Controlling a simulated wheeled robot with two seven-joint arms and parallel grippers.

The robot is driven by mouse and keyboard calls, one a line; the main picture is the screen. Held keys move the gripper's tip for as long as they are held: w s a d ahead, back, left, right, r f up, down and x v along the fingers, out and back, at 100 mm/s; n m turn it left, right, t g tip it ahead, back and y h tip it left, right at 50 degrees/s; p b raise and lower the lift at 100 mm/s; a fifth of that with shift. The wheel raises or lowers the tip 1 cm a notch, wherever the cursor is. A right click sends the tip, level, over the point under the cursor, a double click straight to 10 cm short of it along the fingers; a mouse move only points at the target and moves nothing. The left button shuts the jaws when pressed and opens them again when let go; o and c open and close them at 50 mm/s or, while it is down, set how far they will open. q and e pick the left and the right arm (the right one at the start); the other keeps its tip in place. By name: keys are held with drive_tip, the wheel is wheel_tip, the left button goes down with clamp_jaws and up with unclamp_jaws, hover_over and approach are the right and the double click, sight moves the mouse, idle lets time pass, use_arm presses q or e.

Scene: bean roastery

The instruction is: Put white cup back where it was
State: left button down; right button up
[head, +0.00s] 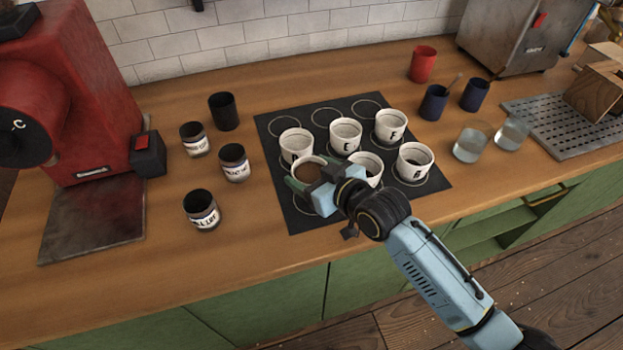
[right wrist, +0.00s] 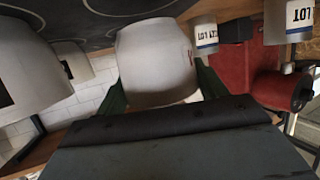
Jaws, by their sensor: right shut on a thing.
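My right gripper (head: 312,182) is shut on a white cup (head: 307,166) with brown contents, at the front left of the black mat (head: 297,219). Other white cups stand on the mat: one behind the held cup (head: 296,146), one marked E (head: 345,137), one marked F (head: 390,129), one marked B (head: 413,163), and one partly hidden by my gripper (head: 369,166).
Printed circles along the mat's back row are bare. Labelled dark jars (head: 201,211) and a black cup (head: 224,112) stand left, near the red machine (head: 85,90). Glasses (head: 469,146), blue cups (head: 434,103) and a red cup (head: 423,64) stand right. The front counter strip is clear.

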drive_tip(key=shift+f, duration=0.9)
drive_tip(key=shift+f, duration=0.2)
drive_tip(key=o, duration=1.3)
drive_tip(key=shift+s+d+r, duration=0.1)
drive_tip(key=shift+d+r, duration=0.05)
drive_tip(key=p+v, duration=0.1)
drive_tip(key=v, duration=1)
drive_tip(key=shift+s+d+r, duration=0.15)
drive_tip(key=shift+s+r, duration=0.05)
drive_tip(key=shift+s, duration=0.05)
